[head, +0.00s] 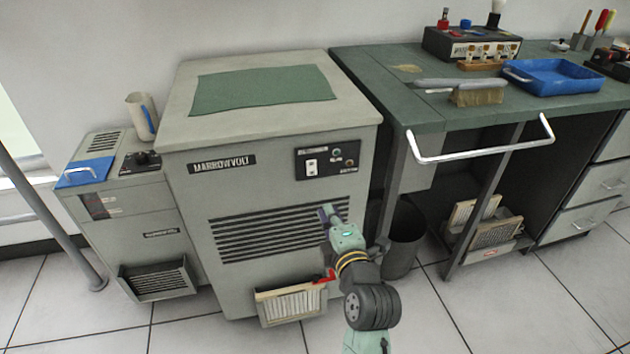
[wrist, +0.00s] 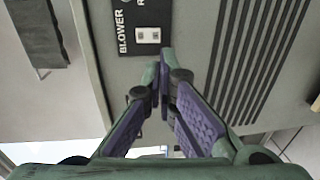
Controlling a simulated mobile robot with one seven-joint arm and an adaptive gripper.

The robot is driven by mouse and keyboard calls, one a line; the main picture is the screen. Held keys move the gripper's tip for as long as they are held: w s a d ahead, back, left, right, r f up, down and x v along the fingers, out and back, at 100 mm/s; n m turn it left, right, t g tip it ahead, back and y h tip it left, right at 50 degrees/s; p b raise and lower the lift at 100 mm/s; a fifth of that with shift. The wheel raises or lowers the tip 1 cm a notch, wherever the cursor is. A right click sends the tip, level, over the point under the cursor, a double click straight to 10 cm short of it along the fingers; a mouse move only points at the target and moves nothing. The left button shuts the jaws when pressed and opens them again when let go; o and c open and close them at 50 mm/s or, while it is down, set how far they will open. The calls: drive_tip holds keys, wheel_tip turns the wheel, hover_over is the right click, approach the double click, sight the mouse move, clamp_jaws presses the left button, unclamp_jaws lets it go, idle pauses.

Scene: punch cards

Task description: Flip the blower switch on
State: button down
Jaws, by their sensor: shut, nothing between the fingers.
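The blower switch (head: 311,168) is a small white rocker on a black panel (head: 328,160) at the upper right of the grey cabinet's front. In the wrist view the switch (wrist: 147,36) sits beside the word BLOWER, just beyond the fingertips. Which way the rocker is set is too small to tell. My gripper (head: 327,211) is in front of the vent slats, below the panel. In the wrist view my gripper (wrist: 164,80) has its purple-padded fingers together at the tips, with nothing between them. The fingertips look apart from the switch.
The MARROWVOLT cabinet (head: 180,120) has a green mat (head: 262,90) on top and a card-filled tray (head: 291,304) low in front. A smaller unit (head: 125,215) stands left. A green workbench (head: 400,90) with a protruding white rail (head: 480,155) and a dark bin (head: 405,240) stand right.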

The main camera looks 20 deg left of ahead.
sight(312, 175)
drive_tip(key=p+x, duration=0.3)
drive_tip(key=x, duration=1)
drive_tip(key=shift+p, duration=0.35)
drive_tip(key=shift+w+a, duration=0.1)
drive_tip(key=shift+f, duration=0.15)
drive_tip(key=b, duration=0.3)
drive_tip(key=shift+w+a+f, duration=0.1)
drive_tip(key=shift+w+f, duration=0.1)
drive_tip(key=shift+f, duration=0.15)
drive_tip(key=shift+w+r+t+y+b, duration=0.15)
drive_tip(key=shift+t+y+b, duration=0.15)
drive_tip(key=shift+b, duration=0.3)
drive_tip(key=shift+a+r+p, duration=0.1)
drive_tip(key=shift+r+p, duration=0.15)
drive_tip(key=shift+p, duration=0.15)
drive_tip(key=shift+f, duration=0.1)
